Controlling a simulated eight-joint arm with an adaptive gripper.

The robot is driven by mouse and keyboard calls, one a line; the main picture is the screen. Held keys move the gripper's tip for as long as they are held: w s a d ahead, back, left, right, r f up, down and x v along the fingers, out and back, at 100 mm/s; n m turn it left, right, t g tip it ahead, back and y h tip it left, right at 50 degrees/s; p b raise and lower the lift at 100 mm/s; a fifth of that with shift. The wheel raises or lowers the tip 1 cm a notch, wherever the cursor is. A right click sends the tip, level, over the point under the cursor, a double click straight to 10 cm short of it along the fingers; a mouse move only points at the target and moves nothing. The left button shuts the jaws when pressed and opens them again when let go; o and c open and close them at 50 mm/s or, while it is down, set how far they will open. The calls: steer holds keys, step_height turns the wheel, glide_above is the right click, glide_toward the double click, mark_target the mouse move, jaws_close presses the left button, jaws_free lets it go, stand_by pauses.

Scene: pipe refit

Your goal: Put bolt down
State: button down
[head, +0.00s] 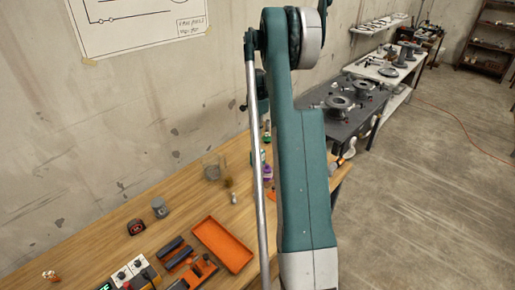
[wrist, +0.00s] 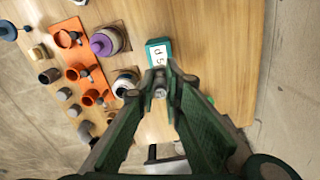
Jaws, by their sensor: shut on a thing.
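My gripper (wrist: 160,84) shows in the wrist view with its two green fingers drawn together at the tips. It is shut on a small grey bolt (wrist: 159,92), whose round end shows between the fingertips. The rest of the bolt is hidden by the fingers. The wooden table (wrist: 215,60) lies beyond the fingertips; I cannot tell how far the bolt is from its surface. A teal box with a white label (wrist: 158,52) is just beyond the tips. In the head view my arm hides the gripper and bolt.
An orange plate with several fittings (wrist: 80,62), a purple-topped part (wrist: 105,42) and a dark-and-white cylinder (wrist: 125,82) are left of the gripper. The head view shows an orange tray (head: 210,232) and a glass jar (head: 213,166).

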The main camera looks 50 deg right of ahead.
steer(key=shift+f, duration=2.4)
steer(key=shift+f, duration=1.85)
steer(key=shift+f, duration=0.2)
steer(key=c, duration=2.5)
jaws_free()
steer(key=shift+o, duration=0.2)
steer(key=shift+r, duration=0.15)
step_height(320, 180, up, 12)
steer(key=shift+r, duration=0.1)
